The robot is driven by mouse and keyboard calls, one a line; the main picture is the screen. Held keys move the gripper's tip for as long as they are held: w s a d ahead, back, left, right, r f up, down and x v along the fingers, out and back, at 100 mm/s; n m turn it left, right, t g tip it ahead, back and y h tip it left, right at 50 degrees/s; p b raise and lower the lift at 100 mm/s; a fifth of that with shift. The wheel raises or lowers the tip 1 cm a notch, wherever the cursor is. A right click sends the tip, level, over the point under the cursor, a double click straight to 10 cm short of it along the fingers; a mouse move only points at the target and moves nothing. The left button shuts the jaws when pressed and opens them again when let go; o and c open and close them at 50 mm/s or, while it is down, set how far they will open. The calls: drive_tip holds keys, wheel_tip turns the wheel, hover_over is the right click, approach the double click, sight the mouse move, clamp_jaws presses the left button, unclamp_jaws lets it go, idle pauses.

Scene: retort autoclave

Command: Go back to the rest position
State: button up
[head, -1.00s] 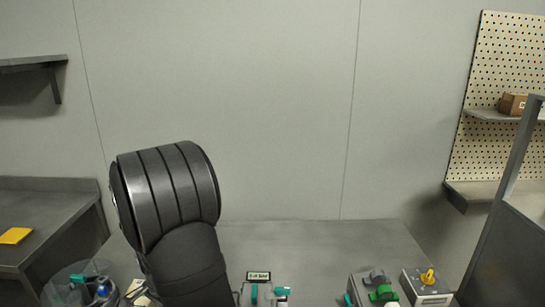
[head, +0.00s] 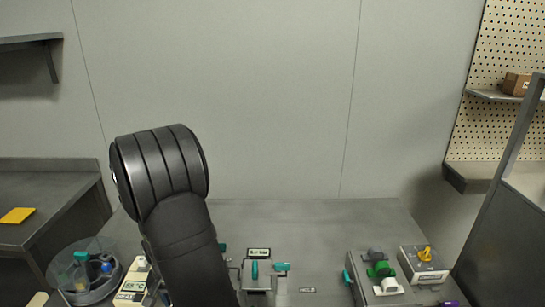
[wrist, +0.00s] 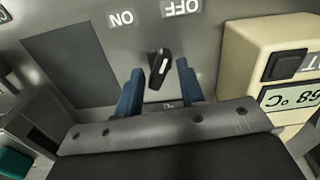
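My gripper (wrist: 158,82) shows in the wrist view with its two blue fingers apart. It is open, with nothing held between them. A black switch knob (wrist: 158,66) on a grey panel (wrist: 78,60) shows just beyond the fingertips, below upside-down ON and OFF labels. I cannot tell whether a finger touches the knob. In the head view my arm is raised over the left part of the bench, and it hides my gripper.
A cream meter (wrist: 285,62) is close on the right in the wrist view. On the grey bench (head: 310,225) stand a round clear container (head: 72,285), a teal-handled device (head: 257,277), a green-knobbed device (head: 368,272) and a yellow-knobbed box (head: 424,264). The bench's back is clear.

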drive_tip(key=shift+n, duration=1.3)
drive_tip(key=o, duration=0.6)
drive_tip(key=shift+o, duration=0.2)
wheel_tip(320, 180, up, 18)
drive_tip(key=n, duration=1)
wheel_tip(320, 180, down, 17)
drive_tip(key=shift+s+d+f, duration=0.1)
drive_tip(key=shift+s+f, duration=0.05)
drive_tip(key=shift+f, duration=0.05)
drive_tip(key=shift+c, duration=0.2)
